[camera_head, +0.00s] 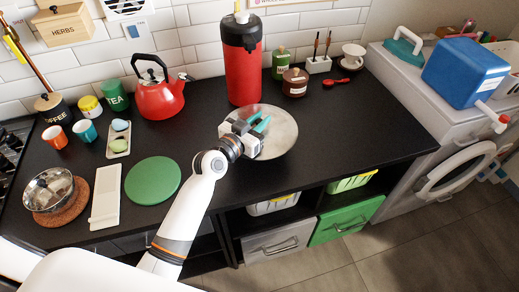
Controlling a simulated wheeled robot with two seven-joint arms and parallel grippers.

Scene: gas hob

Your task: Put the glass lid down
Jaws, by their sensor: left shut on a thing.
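The glass lid (283,143) is a round, pale, see-through disc at the middle of the dark counter, in front of the tall red flask. My left gripper (260,127) reaches over the lid from the lower left, with teal fingertips near its centre. It is shut on the lid; its fingers hide the part that they grip. The lid looks roughly level, and I cannot tell whether its rim touches the counter. My right gripper is not in view.
The red flask (243,75) stands just behind the lid. A red kettle (160,98), green round mat (153,180) and white spoon rest (105,198) are to the left. Jars (294,82) stand behind right. The counter right of the lid (365,125) is clear.

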